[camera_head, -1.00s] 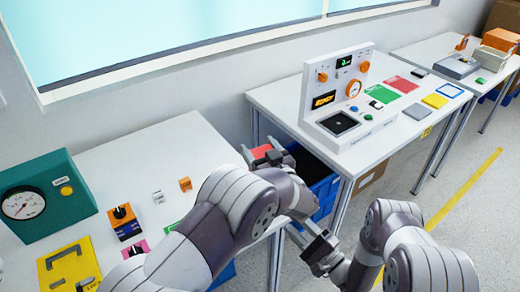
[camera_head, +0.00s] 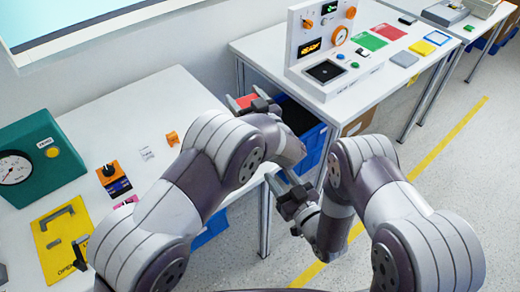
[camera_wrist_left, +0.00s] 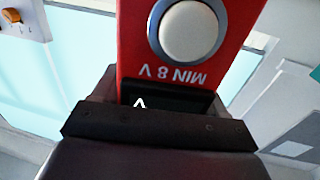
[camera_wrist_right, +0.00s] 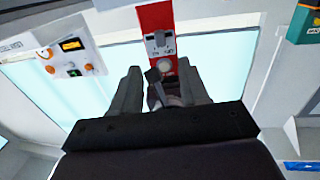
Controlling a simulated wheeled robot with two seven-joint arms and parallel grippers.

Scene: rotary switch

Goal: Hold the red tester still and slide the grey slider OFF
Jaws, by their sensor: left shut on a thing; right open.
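The red tester (camera_head: 246,100) is held by my left gripper (camera_head: 262,106) at the far edge of the left table. In the left wrist view the tester (camera_wrist_left: 131,38) is close up, with a round white button (camera_wrist_left: 188,32) and a dark display below it. My right gripper (camera_head: 280,187) is open and empty, nearer the camera and apart from the tester. In the right wrist view the tester (camera_wrist_right: 155,16) is ahead, beyond the open fingers (camera_wrist_right: 157,78). A small grey slider (camera_wrist_right: 160,38) shows on its face above the button; its exact position is unclear.
A white console (camera_head: 325,45) with knobs and a screen stands on the right-hand table. A blue bin (camera_head: 304,122) is below, behind the grippers.

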